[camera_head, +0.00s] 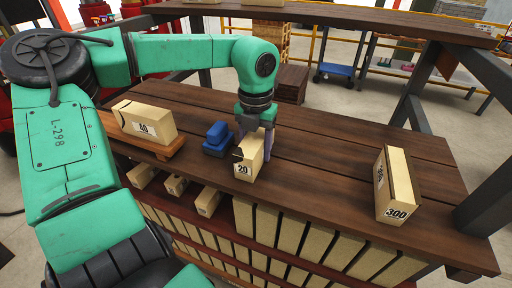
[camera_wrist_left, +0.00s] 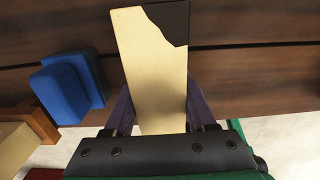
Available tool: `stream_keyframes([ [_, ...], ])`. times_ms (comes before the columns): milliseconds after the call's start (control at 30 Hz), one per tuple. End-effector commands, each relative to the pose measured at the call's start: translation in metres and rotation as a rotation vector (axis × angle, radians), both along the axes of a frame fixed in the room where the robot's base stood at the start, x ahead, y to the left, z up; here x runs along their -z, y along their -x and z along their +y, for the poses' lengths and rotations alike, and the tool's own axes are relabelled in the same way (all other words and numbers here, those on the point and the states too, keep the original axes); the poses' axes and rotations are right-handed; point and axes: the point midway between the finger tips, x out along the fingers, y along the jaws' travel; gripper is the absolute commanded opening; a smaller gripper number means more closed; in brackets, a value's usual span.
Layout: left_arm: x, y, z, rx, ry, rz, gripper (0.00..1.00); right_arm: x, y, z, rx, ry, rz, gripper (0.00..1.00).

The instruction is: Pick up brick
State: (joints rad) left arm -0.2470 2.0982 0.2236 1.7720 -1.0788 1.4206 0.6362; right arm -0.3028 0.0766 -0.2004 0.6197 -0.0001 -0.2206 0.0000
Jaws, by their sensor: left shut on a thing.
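A beige brick (camera_head: 247,160) labelled 20 stands near the front edge of the brown wooden table (camera_head: 330,170). My left gripper (camera_head: 256,142) reaches down over it, with its purple fingers on both sides of the brick. In the left wrist view the brick (camera_wrist_left: 155,70) has a dark, jagged patch at its far end, and the fingers close on its sides. The left gripper is shut on this brick. I cannot tell whether the brick touches the table. My right gripper is not in view.
A blue block (camera_head: 217,138) sits just left of the held brick. A brick labelled 40 (camera_head: 146,120) lies on a wooden board further left. A brick labelled 300 (camera_head: 396,184) stands at the right. Several bricks fill shelves below. The table between is clear.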

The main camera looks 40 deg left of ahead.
Motion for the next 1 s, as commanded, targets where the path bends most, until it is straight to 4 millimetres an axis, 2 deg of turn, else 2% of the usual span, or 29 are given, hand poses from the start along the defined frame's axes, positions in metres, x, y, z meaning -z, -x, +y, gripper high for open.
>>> stream_keyframes([
  [167, -0.012, -0.001, 0.0, 0.0, -0.002, -0.005, 0.07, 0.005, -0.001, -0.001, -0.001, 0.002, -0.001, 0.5],
  [267, -0.031, -0.001, 0.0, 0.0, -0.002, -0.008, 0.07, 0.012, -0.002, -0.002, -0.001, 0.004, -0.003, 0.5],
  [367, -0.06, -0.001, 0.0, -0.001, -0.003, -0.009, 0.07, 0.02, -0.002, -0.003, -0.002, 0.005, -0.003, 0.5],
  [500, -0.115, -0.001, 0.0, -0.002, -0.004, -0.009, 0.07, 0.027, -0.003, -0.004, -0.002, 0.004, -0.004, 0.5],
  [600, -0.15, -0.001, -0.001, -0.001, -0.002, -0.007, 0.07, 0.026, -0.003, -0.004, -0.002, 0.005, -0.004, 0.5],
  [700, -0.177, -0.001, -0.001, 0.001, -0.002, -0.006, 0.07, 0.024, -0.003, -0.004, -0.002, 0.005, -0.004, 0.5],
  [833, -0.196, 0.0, -0.001, 0.002, 0.0, -0.001, 0.07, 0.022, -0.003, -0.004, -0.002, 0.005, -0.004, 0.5],
  [1000, -0.201, 0.0, -0.001, 0.003, 0.001, -0.001, 0.07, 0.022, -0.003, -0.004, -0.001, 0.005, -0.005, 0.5],
])
